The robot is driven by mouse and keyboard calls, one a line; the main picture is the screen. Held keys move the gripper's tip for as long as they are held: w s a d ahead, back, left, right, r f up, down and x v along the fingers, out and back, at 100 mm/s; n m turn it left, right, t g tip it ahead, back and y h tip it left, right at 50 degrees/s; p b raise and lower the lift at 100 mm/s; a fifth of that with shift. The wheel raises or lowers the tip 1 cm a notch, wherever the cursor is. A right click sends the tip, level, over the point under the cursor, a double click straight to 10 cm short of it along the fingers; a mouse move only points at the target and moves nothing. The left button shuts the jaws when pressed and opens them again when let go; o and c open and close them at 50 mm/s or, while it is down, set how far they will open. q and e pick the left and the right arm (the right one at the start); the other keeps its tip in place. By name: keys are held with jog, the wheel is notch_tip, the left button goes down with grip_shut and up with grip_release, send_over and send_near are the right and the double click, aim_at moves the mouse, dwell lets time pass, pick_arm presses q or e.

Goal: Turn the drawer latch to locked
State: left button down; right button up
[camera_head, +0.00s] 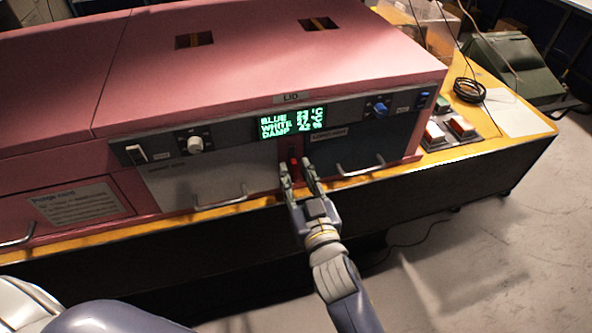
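The small red latch (294,164) sits on the pink strip between the two drawer fronts, below the display. My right gripper (297,170) reaches up to it from below, fingers apart, one on each side of the red part. I cannot tell whether the fingers touch it, and the fingers partly hide the latch, so its turn position is unclear. The pale drawer (172,187) is on the left and the blue-grey drawer (385,140) on the right. Both look closed. My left gripper is not in view.
The pink enclosure (300,60) stands on a yellow bench (470,140). A green display (290,122), white knob (195,144), blue knob (380,108) and metal drawer handles (360,170) are close to the gripper. A button box (438,134) is at right. Floor in front is open.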

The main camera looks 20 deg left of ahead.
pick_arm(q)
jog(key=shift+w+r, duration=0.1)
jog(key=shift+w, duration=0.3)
pick_arm(e)
jog(key=shift+w+a, duration=0.25)
jog(key=shift+w, duration=0.1)
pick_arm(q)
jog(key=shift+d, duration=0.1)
pick_arm(e)
grip_shut()
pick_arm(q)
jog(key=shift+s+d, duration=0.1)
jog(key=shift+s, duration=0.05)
